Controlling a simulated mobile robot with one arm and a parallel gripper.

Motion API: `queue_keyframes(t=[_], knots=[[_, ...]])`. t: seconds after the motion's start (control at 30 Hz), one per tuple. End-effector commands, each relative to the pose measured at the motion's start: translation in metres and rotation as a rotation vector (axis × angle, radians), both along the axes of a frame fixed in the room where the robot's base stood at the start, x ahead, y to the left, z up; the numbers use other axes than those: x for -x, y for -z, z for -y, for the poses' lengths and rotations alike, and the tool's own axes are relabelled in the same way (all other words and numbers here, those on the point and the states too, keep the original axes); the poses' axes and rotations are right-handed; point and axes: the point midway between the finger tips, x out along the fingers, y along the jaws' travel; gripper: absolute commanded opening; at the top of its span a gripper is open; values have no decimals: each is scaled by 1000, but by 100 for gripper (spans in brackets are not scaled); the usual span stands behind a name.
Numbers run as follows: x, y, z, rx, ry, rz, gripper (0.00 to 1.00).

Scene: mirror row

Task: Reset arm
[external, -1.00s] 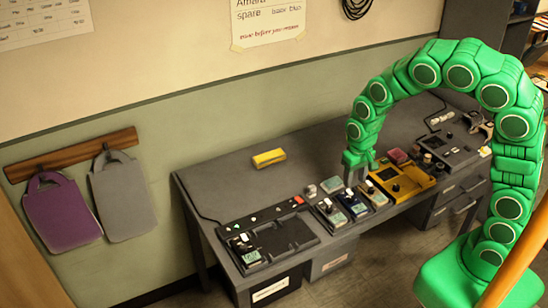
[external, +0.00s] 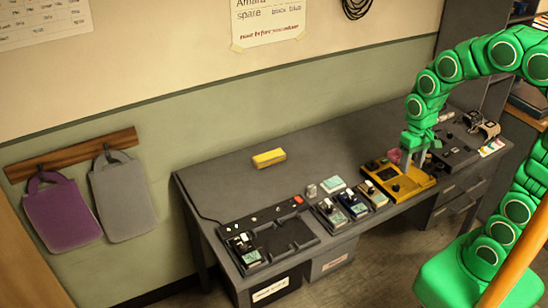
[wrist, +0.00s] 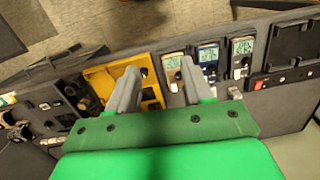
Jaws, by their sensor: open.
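My green arm arches over the right part of the desk in the external view. My gripper (external: 416,158) points down above the desk, over the yellow tray's far side. In the wrist view my gripper (wrist: 160,85) shows two grey fingers spread apart with nothing between them. The yellow tray (external: 408,186) lies below it and also shows in the wrist view (wrist: 100,78), partly behind the left finger. A small pink item (external: 394,156) is close beside the fingers in the external view; I cannot tell whether they touch.
Several small meters (external: 352,203) stand left of the yellow tray. A black tray (external: 270,238) is at the desk's left end. A yellow block (external: 268,158) lies toward the back. A dark device (external: 455,145) sits at right. The desk's back middle is clear.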

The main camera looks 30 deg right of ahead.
Motion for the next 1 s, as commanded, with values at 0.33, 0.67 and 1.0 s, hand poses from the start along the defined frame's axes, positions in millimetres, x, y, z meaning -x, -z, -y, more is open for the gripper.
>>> queue_keyframes(t=[0.33,0.67,1.0], knots=[[69,-28,37,-2,-9,-22,50],[135,-47,59,6,-52,-70,50],[153,-52,64,9,-68,-86,50]])
